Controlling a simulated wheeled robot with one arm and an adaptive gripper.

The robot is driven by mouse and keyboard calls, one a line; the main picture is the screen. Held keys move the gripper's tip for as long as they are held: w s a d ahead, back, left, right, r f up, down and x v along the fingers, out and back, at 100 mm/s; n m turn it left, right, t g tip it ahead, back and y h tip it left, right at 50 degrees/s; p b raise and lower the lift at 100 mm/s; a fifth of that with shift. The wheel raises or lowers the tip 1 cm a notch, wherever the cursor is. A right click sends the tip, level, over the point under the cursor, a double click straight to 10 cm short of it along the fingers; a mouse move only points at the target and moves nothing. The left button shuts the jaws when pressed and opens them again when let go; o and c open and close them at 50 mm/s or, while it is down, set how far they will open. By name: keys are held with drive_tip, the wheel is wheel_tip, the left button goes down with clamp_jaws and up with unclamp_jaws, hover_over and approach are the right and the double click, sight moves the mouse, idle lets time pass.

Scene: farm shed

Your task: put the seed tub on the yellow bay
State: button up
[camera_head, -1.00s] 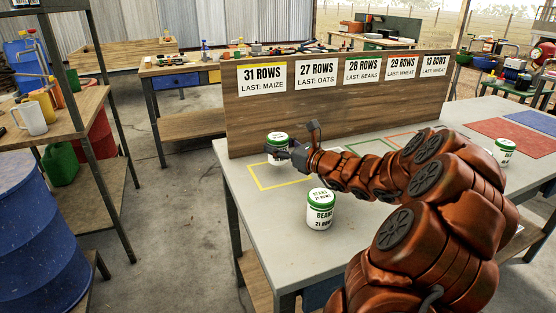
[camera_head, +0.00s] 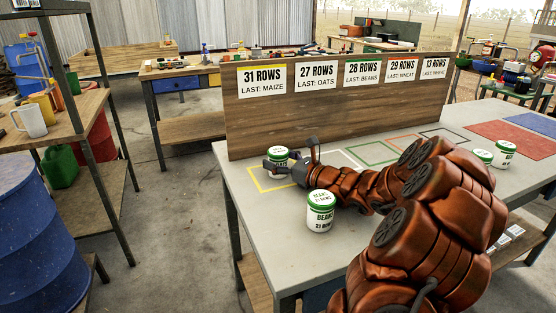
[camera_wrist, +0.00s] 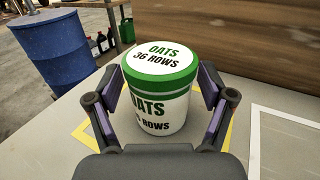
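A white seed tub with a green lid (camera_head: 278,154), labelled OATS 36 ROWS, stands upright inside the yellow outline of the yellow bay (camera_head: 254,180) at the table's left end. In the wrist view the same tub (camera_wrist: 160,95) fills the space between the fingers of my gripper (camera_wrist: 164,90), with yellow lines on both sides. My gripper (camera_head: 283,166) looks shut on the tub's sides; the contact itself is partly hidden. A second tub (camera_head: 320,212), labelled BEANS 21 ROWS, stands closer to the table's front edge, outside the outline.
White, green, red and black outlined bays run to the right; a white one (camera_wrist: 255,140) is beside the yellow. A wooden board (camera_head: 340,115) with row signs stands behind them. Two more tubs (camera_head: 505,154) are at the far right. My arm covers the table's middle.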

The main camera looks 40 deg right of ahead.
idle(0.3)
drive_tip(key=shift+r, duration=0.2)
drive_tip(key=v, duration=1.2)
drive_tip(key=shift+p, duration=0.3)
idle(0.4)
